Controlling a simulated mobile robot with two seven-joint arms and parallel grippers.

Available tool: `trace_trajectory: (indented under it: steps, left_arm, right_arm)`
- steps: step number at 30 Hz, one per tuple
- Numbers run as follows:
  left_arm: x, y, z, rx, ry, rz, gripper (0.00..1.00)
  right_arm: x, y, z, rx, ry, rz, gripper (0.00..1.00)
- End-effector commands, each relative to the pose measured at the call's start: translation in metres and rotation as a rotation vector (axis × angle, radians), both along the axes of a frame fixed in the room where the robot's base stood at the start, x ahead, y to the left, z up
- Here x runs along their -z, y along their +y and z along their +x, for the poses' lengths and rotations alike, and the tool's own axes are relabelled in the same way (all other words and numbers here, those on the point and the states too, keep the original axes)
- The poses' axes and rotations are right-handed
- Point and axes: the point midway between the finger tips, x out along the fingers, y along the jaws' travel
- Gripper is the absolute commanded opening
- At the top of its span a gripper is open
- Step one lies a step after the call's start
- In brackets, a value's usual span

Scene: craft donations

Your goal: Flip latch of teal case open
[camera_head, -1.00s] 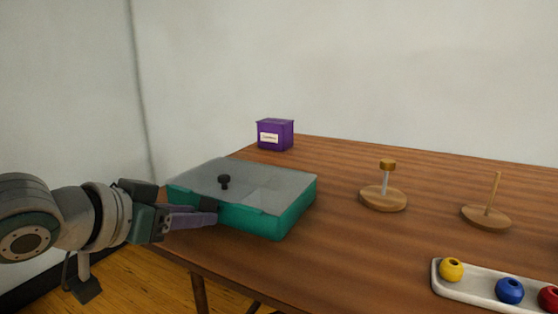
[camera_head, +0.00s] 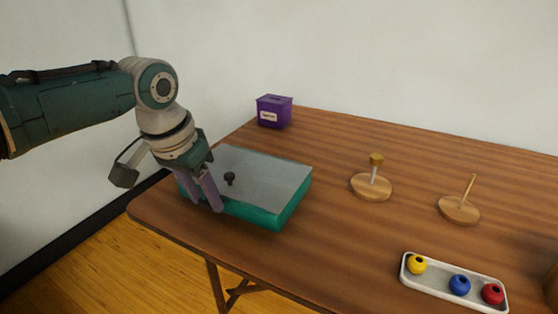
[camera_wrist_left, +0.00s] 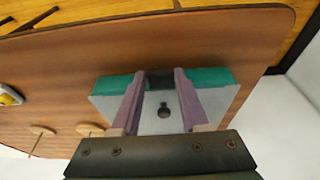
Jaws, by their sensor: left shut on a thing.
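The teal case (camera_head: 262,213) sits near the table's left edge with its grey see-through lid (camera_head: 270,174) down and a black knob (camera_head: 230,178) on top. My left gripper (camera_head: 205,203) comes down from above at the case's front side. In the left wrist view, its two purple fingers (camera_wrist_left: 160,78) are on either side of a dark latch (camera_wrist_left: 160,84) on the teal wall and are shut on it. In the head view the fingers hide the latch, so I cannot tell how far it is turned. My right gripper is not in view.
A purple labelled box (camera_head: 274,112) stands behind the case. To the right are a wooden stand with a capped post (camera_head: 371,187) and a bare peg stand (camera_head: 459,210). A white tray (camera_head: 436,287) holds yellow, blue and red beads. The table between is clear.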

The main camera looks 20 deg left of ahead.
Motion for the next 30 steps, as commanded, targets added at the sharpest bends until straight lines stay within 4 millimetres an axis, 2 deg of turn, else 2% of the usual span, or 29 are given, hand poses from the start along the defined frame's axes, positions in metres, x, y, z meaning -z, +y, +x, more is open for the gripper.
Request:
trace_trajectory:
  steps: [9, 25, 26, 30]
  left_arm:
    - [-0.0012, -0.0001, 0.0026, -0.001, 0.099, 0.009, 0.0]
    - [-0.0018, 0.0003, 0.0024, 0.0, 0.116, 0.011, 0.0]
    - [-0.0018, 0.0003, 0.0024, 0.0, 0.116, 0.011, 0.46]
    - [-0.0021, 0.0003, 0.0027, 0.0, 0.116, 0.011, 0.62]
  right_arm:
    - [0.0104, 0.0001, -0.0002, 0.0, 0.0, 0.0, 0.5]
    - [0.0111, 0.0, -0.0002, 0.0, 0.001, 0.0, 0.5]
    - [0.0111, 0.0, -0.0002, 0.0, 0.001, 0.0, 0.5]
    - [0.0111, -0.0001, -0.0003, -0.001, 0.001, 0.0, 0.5]
